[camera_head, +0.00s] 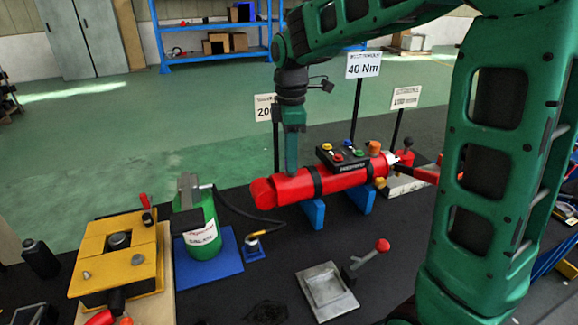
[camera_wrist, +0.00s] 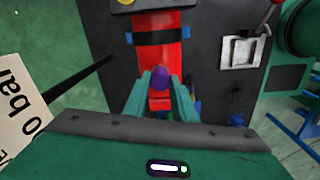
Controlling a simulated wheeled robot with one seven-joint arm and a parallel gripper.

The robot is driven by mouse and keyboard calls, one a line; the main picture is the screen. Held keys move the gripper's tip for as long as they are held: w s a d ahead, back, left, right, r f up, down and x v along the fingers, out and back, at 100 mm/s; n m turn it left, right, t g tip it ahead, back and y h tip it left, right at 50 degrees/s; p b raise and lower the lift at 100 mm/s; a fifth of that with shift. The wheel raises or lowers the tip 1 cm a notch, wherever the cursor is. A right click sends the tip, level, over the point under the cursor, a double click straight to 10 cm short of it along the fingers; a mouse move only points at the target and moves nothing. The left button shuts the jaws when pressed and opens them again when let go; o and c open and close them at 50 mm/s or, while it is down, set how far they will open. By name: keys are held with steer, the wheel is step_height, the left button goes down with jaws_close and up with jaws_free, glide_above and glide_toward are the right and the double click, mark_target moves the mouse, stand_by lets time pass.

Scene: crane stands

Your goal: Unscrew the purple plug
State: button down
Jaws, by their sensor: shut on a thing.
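The purple plug (camera_wrist: 160,76) shows in the wrist view, on top of the red cylinder (camera_wrist: 156,24) near its end. My gripper (camera_wrist: 161,84) is shut on the plug, with one green finger on each side of it. In the head view the red cylinder (camera_head: 338,178) lies on two blue supports (camera_head: 314,213). My gripper (camera_head: 291,170) points straight down onto the left part of the cylinder there. The plug is hidden by the gripper in the head view, and I cannot tell how far it is turned.
A black box with coloured buttons (camera_head: 342,156) sits on the cylinder, right of my gripper. A green canister (camera_head: 203,234), a yellow fixture (camera_head: 119,257) and a metal plate with a red-knobbed lever (camera_head: 327,291) stand on the dark bench. Sign posts (camera_head: 356,105) rise behind.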

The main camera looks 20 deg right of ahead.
steer(key=n, duration=0.3)
steer(key=shift+w+r+n, duration=0.1)
steer(key=shift+n, duration=0.3)
steer(key=c, duration=1.4)
jaws_free()
steer(key=shift+c, duration=0.7)
